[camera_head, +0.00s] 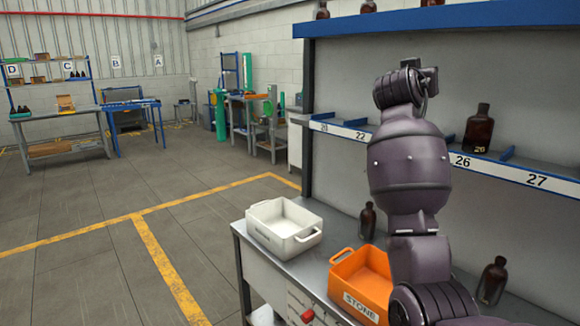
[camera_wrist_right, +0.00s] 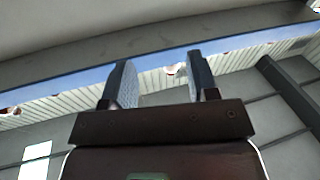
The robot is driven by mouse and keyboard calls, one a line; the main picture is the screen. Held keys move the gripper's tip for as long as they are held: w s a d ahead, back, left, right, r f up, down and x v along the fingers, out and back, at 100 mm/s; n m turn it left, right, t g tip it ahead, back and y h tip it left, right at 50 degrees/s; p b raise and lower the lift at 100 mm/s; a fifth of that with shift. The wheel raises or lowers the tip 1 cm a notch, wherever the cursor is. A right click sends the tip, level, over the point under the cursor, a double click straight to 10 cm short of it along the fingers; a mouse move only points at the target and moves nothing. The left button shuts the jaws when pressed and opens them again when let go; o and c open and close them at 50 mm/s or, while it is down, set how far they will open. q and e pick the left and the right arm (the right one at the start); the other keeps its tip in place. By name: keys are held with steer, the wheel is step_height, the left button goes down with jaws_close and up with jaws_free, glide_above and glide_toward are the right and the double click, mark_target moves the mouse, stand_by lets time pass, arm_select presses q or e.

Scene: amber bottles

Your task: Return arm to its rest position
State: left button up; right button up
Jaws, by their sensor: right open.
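My right arm (camera_head: 408,180) rises in front of the blue-topped shelf in the head view, with its wrist raised near the upper shelf opening. My right gripper (camera_wrist_right: 161,76) is open in the right wrist view, with nothing between its two fingers. In the head view its fingers are mostly hidden behind the wrist. My left gripper is in neither view. An amber bottle (camera_head: 478,130) stands on the numbered shelf, right of the arm and apart from it.
An orange crate (camera_head: 359,301) marked STONE and a white crate (camera_head: 285,238) stand on the workbench below. Amber bottles (camera_head: 367,222) (camera_head: 492,281) stand behind and right of the orange crate. More bottles stand on the shelf top (camera_head: 470,13). The floor at left is clear.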

steer(key=s+a+f+n+t+y, duration=0.1)
steer(key=s+f+n+y, duration=0.25)
steer(key=f, duration=0.85)
steer(key=s+a+f+n+t+y, duration=0.15)
steer(key=s+f+y, duration=0.3)
steer(key=f, duration=0.75)
steer(key=s+a+f+n+t+y, duration=0.1)
steer(key=s+f+n+y, duration=0.25)
steer(key=f, duration=0.85)
steer(key=s+d+f+m+g, duration=0.1)
steer(key=s+f+g, duration=0.3)
steer(key=s+f, duration=1)
steer(key=s+d+f+m+g, duration=0.1)
steer(key=s+f+g, duration=0.3)
steer(key=s+f, duration=1.1)
steer(key=s+d, duration=0.1)
steer(key=s, duration=0.4)
steer(key=shift+s+d+f+h, duration=0.15)
steer(key=shift+f+h, duration=0.1)
steer(key=shift+h, duration=0.1)
